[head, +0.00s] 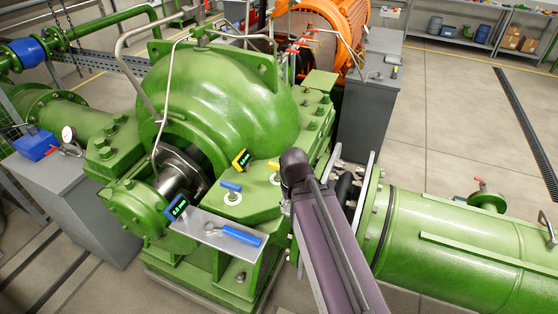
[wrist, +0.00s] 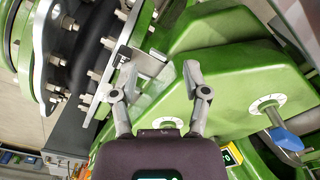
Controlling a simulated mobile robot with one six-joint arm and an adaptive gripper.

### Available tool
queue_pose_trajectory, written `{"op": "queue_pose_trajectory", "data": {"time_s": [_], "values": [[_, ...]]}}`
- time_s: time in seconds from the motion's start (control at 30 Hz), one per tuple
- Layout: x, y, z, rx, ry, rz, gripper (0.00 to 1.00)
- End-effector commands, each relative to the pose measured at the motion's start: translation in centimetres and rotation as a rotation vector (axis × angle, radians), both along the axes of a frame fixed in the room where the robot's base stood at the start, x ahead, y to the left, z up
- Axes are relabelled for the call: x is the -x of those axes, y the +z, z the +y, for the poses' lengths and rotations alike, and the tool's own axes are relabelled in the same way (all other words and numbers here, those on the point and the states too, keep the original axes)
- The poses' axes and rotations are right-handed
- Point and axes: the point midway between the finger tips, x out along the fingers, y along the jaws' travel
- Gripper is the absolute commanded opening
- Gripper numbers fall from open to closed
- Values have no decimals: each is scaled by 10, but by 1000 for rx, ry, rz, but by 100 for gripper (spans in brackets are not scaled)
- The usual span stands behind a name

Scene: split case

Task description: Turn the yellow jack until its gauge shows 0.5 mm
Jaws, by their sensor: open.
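The yellow jack (head: 274,164) stands on the green casing flange in the head view, with a pale dial around its base. The yellow gauge (head: 241,159) is left of it; its digits are too small to read. It also shows partly at the lower right of the wrist view (wrist: 232,154). My gripper (wrist: 160,76) is open and empty, its fingers spread over the green casing. In the wrist view a white dial (wrist: 168,122) shows partly behind my gripper's body, and no yellow handle is visible there. My arm hides the gripper in the head view.
A blue jack (head: 231,186) stands left of the yellow one and also shows in the wrist view (wrist: 287,139). A blue gauge (head: 176,207) and a blue-handled tool (head: 241,236) are by the front shelf (head: 205,228). Bolted flanges (wrist: 95,75) stand close left of my fingers.

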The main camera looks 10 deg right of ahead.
Motion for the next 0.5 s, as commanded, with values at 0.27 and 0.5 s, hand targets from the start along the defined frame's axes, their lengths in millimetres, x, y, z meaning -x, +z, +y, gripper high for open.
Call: {"op": "queue_pose_trajectory", "data": {"time_s": [0.27, 0.5], "values": [[0, 0, 0, 0, 1, 0, 60], [-11, 14, 0, 0, 51, 0, 60]]}}
